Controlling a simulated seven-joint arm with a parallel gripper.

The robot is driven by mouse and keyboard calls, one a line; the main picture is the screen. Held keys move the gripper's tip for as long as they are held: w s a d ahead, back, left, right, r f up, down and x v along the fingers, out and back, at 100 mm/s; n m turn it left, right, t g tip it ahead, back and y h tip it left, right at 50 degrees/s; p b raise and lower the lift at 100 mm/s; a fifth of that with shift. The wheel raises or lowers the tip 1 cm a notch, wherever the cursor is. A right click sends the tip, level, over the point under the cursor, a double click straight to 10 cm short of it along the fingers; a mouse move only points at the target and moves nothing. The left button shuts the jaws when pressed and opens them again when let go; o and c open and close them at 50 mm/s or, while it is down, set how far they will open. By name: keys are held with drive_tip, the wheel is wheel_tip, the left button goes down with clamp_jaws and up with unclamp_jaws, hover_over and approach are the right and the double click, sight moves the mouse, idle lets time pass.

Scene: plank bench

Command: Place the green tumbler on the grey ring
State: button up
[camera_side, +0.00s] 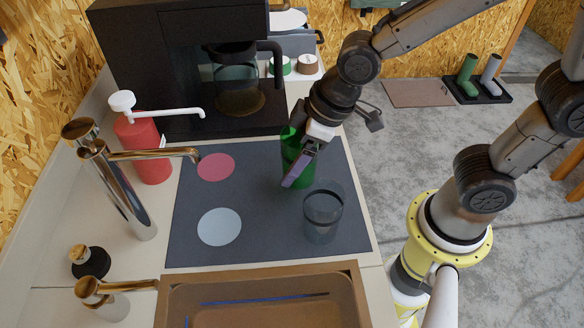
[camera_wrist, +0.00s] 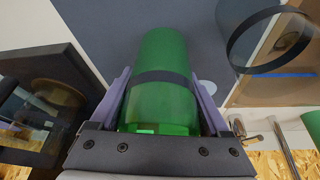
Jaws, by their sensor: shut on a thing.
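The green tumbler (camera_side: 287,150) is at the right back part of the dark mat, partly hidden by my gripper (camera_side: 296,170). In the wrist view my gripper (camera_wrist: 161,78) has a purple finger on each side of the green tumbler (camera_wrist: 160,105) and is shut on it. I cannot tell whether its base touches the mat. A flat light grey round marker (camera_side: 219,227), the likely grey ring, lies at the front left of the mat. It shows as a full disc, and a small part shows in the wrist view (camera_wrist: 208,87).
A clear grey glass (camera_side: 323,214) stands on the mat (camera_side: 262,240) right of the light grey marker. A pink marker (camera_side: 216,167) lies behind it. A gold tap (camera_side: 120,185), red soap bottle (camera_side: 147,150) and coffee machine (camera_side: 185,60) border the mat. A brown-rimmed basin (camera_side: 262,280) is in front.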

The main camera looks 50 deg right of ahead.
drive_tip(key=shift+w+f, duration=0.1)
drive_tip(key=shift+f, duration=1.55)
drive_tip(key=shift+f, duration=0.15)
drive_tip(key=o, duration=1.2)
drive_tip(key=shift+o, duration=0.2)
